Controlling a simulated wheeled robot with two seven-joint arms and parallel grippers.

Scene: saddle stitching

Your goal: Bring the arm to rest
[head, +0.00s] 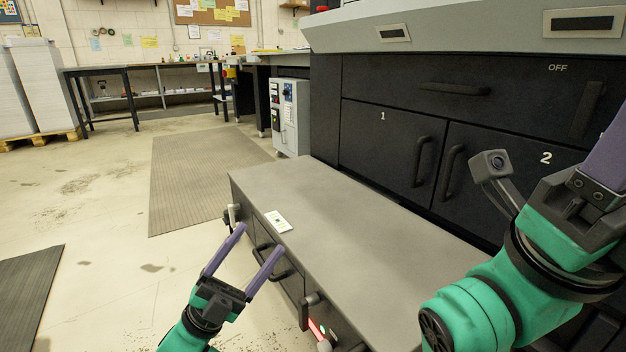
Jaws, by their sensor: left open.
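My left gripper (260,239) is open, with its two purple fingers spread and nothing between them. It is in the lower middle of the head view, in front of the low grey-topped cabinet (335,205), and its fingers overlap the cabinet's dark front handle (268,258) in the picture. I cannot tell whether they touch it. My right arm comes in large at the lower right. Only part of my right gripper (606,160) shows at the right edge, with one purple finger running out of frame, so its opening is hidden.
A large dark machine (375,150) with doors marked 1 and 2 stands behind the cabinet. A small white card (278,221) lies on the cabinet top, which is otherwise clear. A red-lit part (317,327) sits at the cabinet's front. Open floor with mats (195,165) lies left.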

